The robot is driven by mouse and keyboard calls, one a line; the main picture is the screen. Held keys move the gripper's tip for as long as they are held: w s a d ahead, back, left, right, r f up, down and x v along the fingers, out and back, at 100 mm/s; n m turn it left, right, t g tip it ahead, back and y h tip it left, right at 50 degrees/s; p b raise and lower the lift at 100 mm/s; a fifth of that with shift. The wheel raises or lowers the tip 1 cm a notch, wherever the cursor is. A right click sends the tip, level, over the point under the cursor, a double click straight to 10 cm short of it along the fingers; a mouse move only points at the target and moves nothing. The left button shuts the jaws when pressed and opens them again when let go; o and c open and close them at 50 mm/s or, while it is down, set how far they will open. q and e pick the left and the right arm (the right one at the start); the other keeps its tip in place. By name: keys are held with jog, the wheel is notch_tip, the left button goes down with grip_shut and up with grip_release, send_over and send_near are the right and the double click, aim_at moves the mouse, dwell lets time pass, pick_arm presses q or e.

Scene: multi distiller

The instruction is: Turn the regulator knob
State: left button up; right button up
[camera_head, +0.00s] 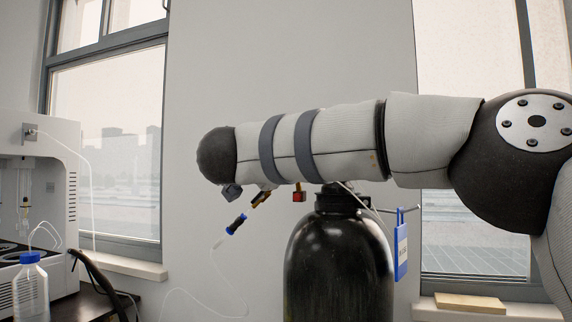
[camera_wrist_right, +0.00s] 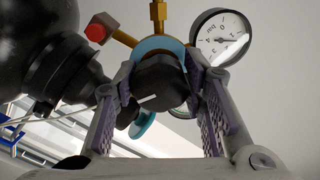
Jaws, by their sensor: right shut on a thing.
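The black regulator knob (camera_wrist_right: 160,82) has a white mark and sits in front of a blue ring on the brass regulator in the right wrist view. My right gripper (camera_wrist_right: 163,74) is shut on the knob, with one purple-padded finger on each side of it. A round pressure gauge (camera_wrist_right: 222,38) is at the upper right of the knob. In the head view my right arm crosses in front of the regulator and hides the knob and most of the gripper. The black gas cylinder (camera_head: 338,265) stands upright below the arm. My left gripper is in neither view.
A red block-like part (camera_head: 299,196) hangs just below my arm. A thin tube with a blue fitting (camera_head: 236,224) is left of the cylinder. A blue tag (camera_head: 401,252) hangs at its right. A white machine (camera_head: 52,165) and a bottle (camera_head: 30,290) stand far left.

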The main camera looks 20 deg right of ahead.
jog(key=shift+m, duration=2.3)
